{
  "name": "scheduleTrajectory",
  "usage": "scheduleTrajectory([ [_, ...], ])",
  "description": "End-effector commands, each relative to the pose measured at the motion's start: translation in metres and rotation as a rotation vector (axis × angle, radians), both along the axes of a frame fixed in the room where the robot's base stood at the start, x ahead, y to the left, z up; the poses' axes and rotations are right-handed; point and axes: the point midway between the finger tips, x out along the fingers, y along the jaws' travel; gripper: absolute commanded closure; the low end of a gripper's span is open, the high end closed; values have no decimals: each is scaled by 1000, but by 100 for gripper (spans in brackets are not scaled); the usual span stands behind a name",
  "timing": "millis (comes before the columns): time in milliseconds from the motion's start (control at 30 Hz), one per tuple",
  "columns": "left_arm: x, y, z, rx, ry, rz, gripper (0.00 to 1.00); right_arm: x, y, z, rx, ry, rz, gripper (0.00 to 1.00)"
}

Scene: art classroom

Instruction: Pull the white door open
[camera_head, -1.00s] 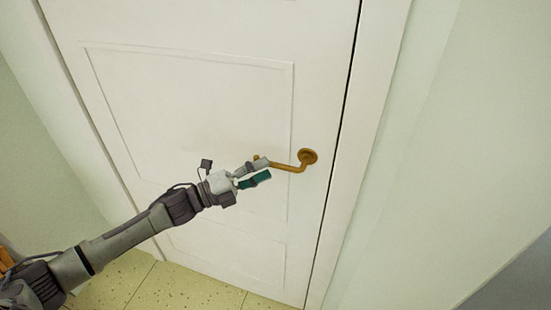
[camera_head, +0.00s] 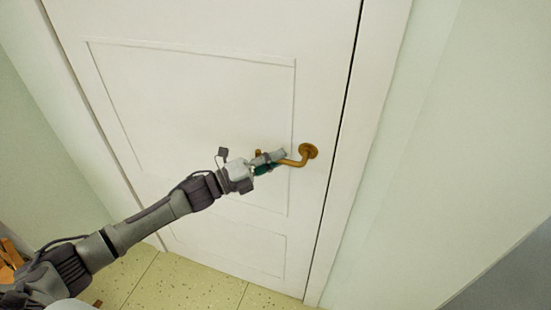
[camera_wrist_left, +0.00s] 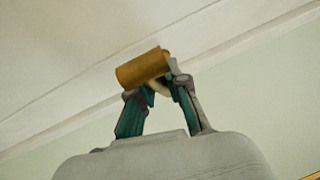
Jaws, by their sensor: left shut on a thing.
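The white door (camera_head: 215,95) fills the middle of the head view and stands closed in its frame, with a thin dark gap along its right edge. A brass lever handle (camera_head: 308,152) sits near that right edge. My left gripper (camera_head: 272,160) reaches in from the left and is shut on the lever. In the left wrist view the brass lever (camera_wrist_left: 144,68) lies at the fingertips of my left gripper (camera_wrist_left: 160,84), and the fingers partly hide it. My right gripper is not in view.
The white door frame (camera_head: 368,120) runs along the right side, with a pale green wall (camera_head: 450,130) beyond it. Speckled yellow floor tiles (camera_head: 190,285) show below the door. An orange-brown object (camera_head: 10,258) is partly visible at the lower left edge.

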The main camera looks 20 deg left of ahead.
Motion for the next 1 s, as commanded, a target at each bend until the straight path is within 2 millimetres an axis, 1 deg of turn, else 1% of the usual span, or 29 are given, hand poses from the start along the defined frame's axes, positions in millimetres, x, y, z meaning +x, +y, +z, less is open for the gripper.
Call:
scheduleTrajectory([
  [267, 0, 0, -1, -2, 1, 1, 100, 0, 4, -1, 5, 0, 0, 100],
  [433, 0, -1, -7, -33, 4, 0, 100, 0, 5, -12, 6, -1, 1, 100],
  [567, 0, -1, -14, -92, 4, 0, 100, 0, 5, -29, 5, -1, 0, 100],
  [667, -1, -2, -21, -158, 7, -1, 100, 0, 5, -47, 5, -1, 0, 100],
  [800, 0, -3, -29, -267, 11, 1, 100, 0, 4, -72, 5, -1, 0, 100],
  [1000, -1, -7, -37, -424, 16, 0, 100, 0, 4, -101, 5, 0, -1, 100],
])
